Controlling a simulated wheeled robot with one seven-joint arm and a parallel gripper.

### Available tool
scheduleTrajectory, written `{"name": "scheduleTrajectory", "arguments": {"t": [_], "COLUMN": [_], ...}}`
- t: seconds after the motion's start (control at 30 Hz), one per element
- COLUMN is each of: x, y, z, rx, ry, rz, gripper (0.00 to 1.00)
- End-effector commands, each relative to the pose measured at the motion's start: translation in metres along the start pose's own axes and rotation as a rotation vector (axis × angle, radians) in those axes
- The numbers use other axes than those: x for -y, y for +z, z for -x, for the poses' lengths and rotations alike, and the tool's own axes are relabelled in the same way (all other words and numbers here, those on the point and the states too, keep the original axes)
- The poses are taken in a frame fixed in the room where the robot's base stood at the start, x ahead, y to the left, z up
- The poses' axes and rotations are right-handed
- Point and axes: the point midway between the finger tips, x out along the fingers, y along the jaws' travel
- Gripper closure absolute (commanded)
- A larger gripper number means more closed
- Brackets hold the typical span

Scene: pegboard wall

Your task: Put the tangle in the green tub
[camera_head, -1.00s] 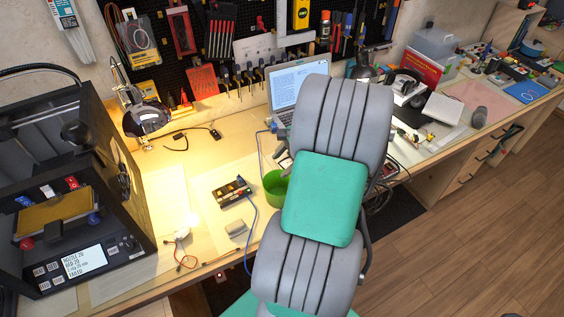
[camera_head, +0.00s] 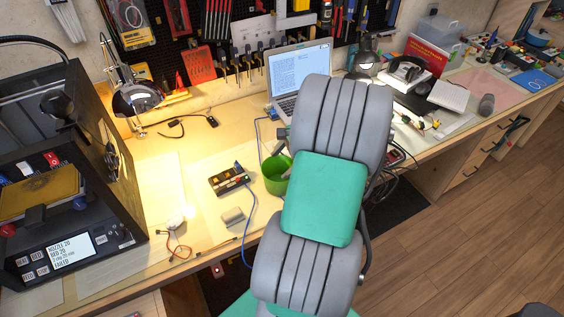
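The green tub (camera_head: 271,184) stands on the workbench, just left of my arm, which covers its right side. Two loose bundles could be the tangle, and I cannot tell which: a thin red-orange wire (camera_head: 181,252) near the bench's front edge, and a black cable (camera_head: 176,130) farther back by the lamp. A small grey part, seemingly of my gripper (camera_head: 281,142), shows beside my arm above the tub. The rest is hidden behind my arm, so its fingers and any held thing cannot be made out.
A blue cable (camera_head: 247,228) hangs over the front edge. A laptop (camera_head: 297,74), desk lamp (camera_head: 136,96) and 3D printer (camera_head: 66,249) stand around.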

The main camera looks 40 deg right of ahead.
Motion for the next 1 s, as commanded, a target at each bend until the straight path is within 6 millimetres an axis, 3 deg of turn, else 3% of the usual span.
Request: {"name": "scheduleTrajectory", "arguments": {"t": [0.13, 0.7, 1.0], "x": [0.000, 0.000, 0.017], "y": [0.000, 0.000, 0.014], "z": [0.000, 0.000, 0.042], "rx": [0.000, 0.000, 0.000], "ry": [0.000, 0.000, 0.000], "rz": [0.000, 0.000, -0.001], "gripper": [0.26, 0.26, 0.26]}}
